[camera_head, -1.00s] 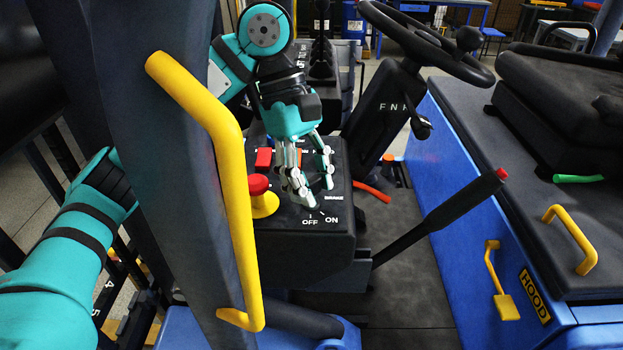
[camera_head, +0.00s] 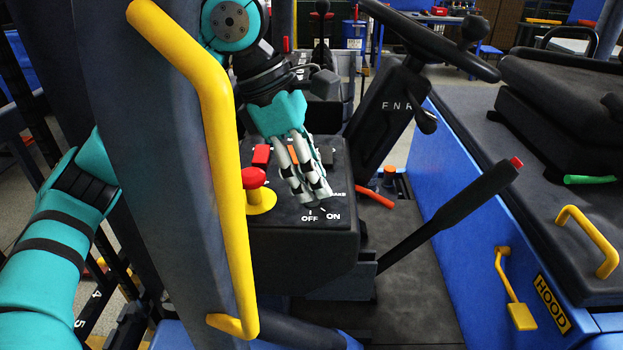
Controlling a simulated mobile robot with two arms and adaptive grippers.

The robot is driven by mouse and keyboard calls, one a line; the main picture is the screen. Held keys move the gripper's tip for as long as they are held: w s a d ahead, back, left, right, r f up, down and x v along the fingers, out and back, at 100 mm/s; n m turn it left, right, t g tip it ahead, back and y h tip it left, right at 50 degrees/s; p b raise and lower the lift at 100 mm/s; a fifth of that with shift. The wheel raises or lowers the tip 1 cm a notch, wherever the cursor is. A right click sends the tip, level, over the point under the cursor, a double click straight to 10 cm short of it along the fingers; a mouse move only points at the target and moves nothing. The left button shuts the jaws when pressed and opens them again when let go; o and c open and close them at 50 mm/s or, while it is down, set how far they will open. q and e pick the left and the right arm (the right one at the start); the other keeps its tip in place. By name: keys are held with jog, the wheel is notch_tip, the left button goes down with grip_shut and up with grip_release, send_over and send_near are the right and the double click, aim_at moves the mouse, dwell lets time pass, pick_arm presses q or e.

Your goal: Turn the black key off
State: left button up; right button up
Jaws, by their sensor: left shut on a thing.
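My left gripper (camera_head: 315,194) reaches down over the dark control panel (camera_head: 264,218), its fingers drawn together. It is shut at the key switch, just above the white OFF and ON labels. The black key is mostly hidden behind and between the fingers; a dark bit shows at their tips. I cannot tell which label the key points to. The right gripper is not in view.
A red mushroom button (camera_head: 254,178) on a yellow base stands left of the fingers. A yellow grab handle (camera_head: 222,140) on a dark post is nearer. A steering wheel (camera_head: 440,45) and a red-tipped lever (camera_head: 450,214) are to the right.

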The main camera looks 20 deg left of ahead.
pick_arm(q)
jog(key=shift+n+t, duration=0.3)
jog(key=shift+n, duration=0.3)
jog(key=o, duration=1.1)
jog(key=shift+o, duration=0.2)
jog(key=v, duration=1.2)
jog(key=shift+d, duration=0.2)
jog(key=shift+w, duration=0.15)
jog(key=shift+a, duration=0.1)
